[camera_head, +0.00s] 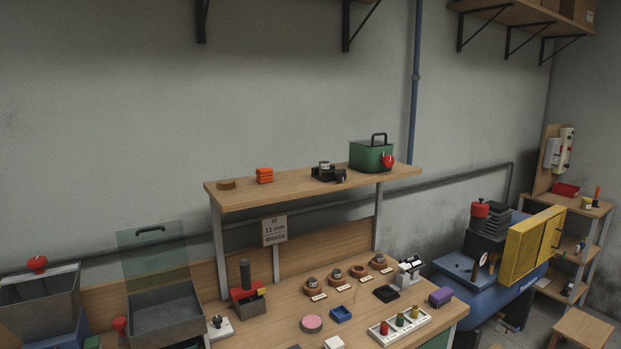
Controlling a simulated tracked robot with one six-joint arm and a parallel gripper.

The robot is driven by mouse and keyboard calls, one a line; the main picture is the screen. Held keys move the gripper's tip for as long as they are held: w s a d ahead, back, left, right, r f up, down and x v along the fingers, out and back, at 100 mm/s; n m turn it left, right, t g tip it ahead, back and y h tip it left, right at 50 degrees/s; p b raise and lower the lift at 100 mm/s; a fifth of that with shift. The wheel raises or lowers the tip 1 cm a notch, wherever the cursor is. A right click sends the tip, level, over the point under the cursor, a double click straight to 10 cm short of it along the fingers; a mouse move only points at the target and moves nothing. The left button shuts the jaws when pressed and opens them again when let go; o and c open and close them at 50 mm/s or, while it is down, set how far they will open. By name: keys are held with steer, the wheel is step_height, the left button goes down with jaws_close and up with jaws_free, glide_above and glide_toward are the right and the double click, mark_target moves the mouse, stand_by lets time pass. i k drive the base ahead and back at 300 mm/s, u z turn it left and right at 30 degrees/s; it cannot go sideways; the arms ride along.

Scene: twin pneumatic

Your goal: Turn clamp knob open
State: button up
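I cannot tell for sure which thing is the clamp knob. Several red knobs show. One red knob (37,263) tops the metal bin at the far left. A second red knob (120,324) stands by the grey metal tray. A third red knob (387,160) is on the front of a green box on the raised shelf. Another red part (480,209) tops the black unit on the blue compressor at the right. A small black fixture (219,322) on a white base sits on the bench. Whether any knob is turned open is too small to tell. My gripper is not in view.
The wooden bench (290,325) holds round brown pieces, a white rack (400,327) with coloured pegs, and a purple block (440,297). The raised shelf (300,188) stands over its back. A yellow guard (533,247) and a blue tank (500,300) stand at the right.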

mark_target(340, 176)
steer(key=u, duration=0.45)
steer(key=i, duration=1)
steer(key=u, duration=0.1)
